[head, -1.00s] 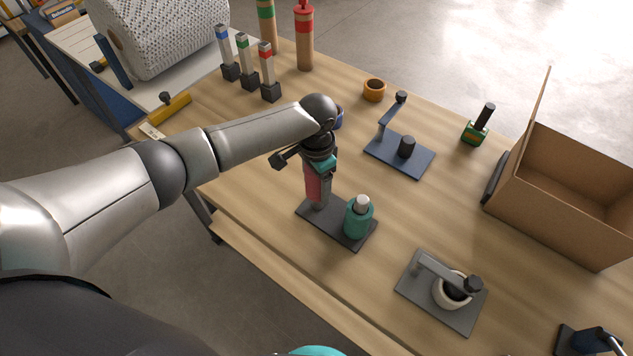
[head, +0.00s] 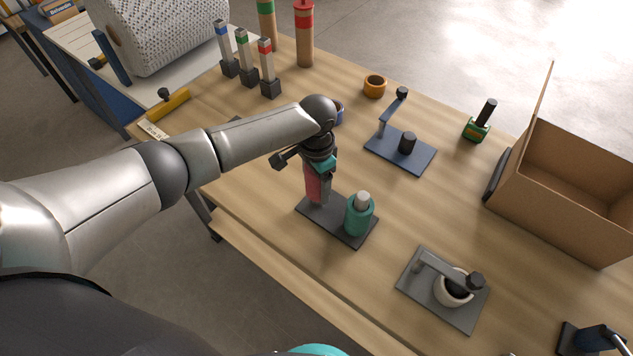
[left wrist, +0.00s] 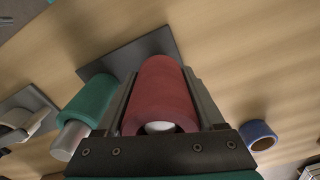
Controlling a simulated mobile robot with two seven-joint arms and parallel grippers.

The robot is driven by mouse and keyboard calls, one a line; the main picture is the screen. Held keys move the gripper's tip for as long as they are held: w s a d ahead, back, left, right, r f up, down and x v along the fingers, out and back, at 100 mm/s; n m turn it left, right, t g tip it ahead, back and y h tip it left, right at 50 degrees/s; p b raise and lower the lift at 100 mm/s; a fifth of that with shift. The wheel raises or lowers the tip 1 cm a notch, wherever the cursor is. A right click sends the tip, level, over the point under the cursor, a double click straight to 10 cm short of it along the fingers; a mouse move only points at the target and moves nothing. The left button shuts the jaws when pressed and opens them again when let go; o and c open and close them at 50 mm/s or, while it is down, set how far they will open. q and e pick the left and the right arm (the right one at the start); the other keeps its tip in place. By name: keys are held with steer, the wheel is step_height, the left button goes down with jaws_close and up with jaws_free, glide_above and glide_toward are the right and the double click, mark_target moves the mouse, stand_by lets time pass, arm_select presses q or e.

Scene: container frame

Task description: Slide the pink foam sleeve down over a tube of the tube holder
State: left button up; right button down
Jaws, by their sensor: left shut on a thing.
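The pink foam sleeve (head: 313,186) stands upright over the left tube of the tube holder, and the light tube end (left wrist: 160,127) shows inside its opening in the left wrist view. The tube holder has a dark base plate (head: 338,225). A teal sleeve (head: 358,217) sits around the other tube, whose pale top (head: 362,198) sticks out above it. My left gripper (head: 319,183) is shut on the pink sleeve (left wrist: 160,90) from above, with a finger along each side. The sleeve's lower end is close to the plate; whether it touches is unclear. My right gripper is not in view.
A grey plate with a white ring (head: 451,290) stands at the front right. A blue stand (head: 400,154) and an orange ring (head: 375,86) are behind. A blue ring (left wrist: 259,134) lies near the gripper. A cardboard box (head: 570,190) is at right.

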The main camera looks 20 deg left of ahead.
arm_select(q)
steer(key=shift+f+b, duration=0.75)
steer(key=shift+f, duration=0.45)
stand_by(0.3)
steer(key=o, duration=1.3)
steer(key=shift+r, duration=0.1)
step_height(320, 180, up, 7)
steer(key=p, duration=0.8)
steer(key=shift+s, duration=0.1)
